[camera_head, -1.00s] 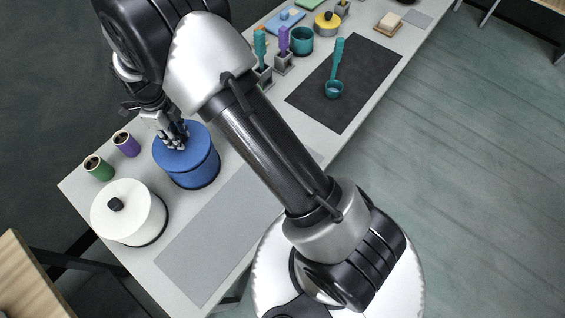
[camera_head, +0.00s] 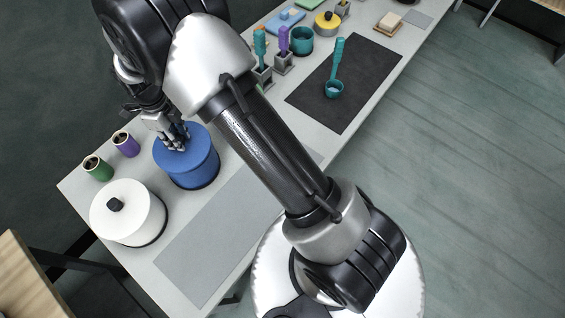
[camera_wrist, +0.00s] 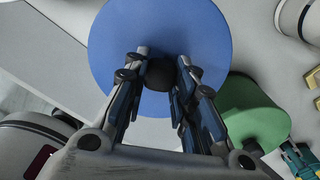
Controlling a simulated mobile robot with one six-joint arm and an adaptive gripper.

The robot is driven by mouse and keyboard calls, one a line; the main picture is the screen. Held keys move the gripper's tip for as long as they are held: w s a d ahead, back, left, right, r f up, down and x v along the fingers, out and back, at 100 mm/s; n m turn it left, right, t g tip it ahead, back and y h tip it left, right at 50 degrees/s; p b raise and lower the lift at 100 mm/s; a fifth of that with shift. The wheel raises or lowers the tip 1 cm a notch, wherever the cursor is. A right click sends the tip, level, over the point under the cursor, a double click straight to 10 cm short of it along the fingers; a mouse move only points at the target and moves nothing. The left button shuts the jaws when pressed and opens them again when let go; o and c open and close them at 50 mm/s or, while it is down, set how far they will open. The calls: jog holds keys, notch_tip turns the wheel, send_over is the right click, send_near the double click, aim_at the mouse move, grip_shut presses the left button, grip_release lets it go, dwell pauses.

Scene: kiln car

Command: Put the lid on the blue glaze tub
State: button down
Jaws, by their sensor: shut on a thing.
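The blue glaze tub (camera_head: 188,172) stands upright on the bench beside the white lidded tub. The blue lid (camera_head: 198,142) is a flat disc over its top; I see no clear gap between them, but cannot tell if it is fully seated. In the wrist view the lid (camera_wrist: 205,45) is a large blue disc with a black knob (camera_wrist: 161,73) at its middle. My gripper (camera_head: 174,144) is above the lid, its fingers (camera_wrist: 160,80) on either side of the knob and shut on it. The lid hides the inside of the tub.
A white lidded tub (camera_head: 130,215) stands in front left. Green (camera_head: 97,168) and purple (camera_head: 126,144) small containers are to the left. A grey mat (camera_head: 215,240) lies clear on the right. In the wrist view a green round thing (camera_wrist: 255,112) is close by.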

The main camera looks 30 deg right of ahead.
jog(key=shift+f+b, duration=0.4)
jog(key=shift+f, duration=0.2)
dwell(0.3)
jog(key=c, duration=1.2)
grip_release()
jog(key=shift+c, duration=0.2)
jog(key=shift+r, duration=0.2)
jog(key=shift+r+p, duration=2.7)
jog(key=shift+r, duration=1.2)
notch_tip(320, 180, up, 12)
